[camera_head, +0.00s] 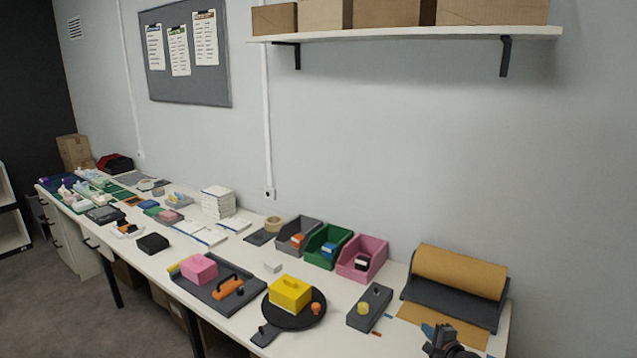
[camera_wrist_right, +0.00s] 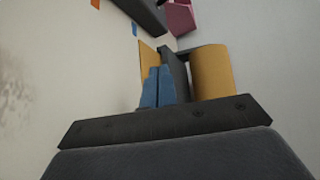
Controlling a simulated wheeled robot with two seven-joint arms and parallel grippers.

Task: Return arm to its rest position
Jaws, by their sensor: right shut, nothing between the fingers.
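My right gripper (camera_head: 436,333) shows at the bottom right of the head view, over the near right end of the white table (camera_head: 240,328). In the right wrist view its blue fingertips (camera_wrist_right: 158,88) are together, with nothing between them. The brown paper roll on its dark holder (camera_head: 457,271) stands just behind the gripper; it also shows beyond the fingertips in the right wrist view (camera_wrist_right: 211,75). My left gripper does not show in the head view.
Grey, green and pink bins (camera_head: 362,259) stand along the wall. A yellow block (camera_head: 290,292) sits on a round black board, left of a grey block (camera_head: 369,307). A pink block (camera_head: 199,268) rests on a dark tray. A shelf with cartons (camera_head: 405,34) hangs above.

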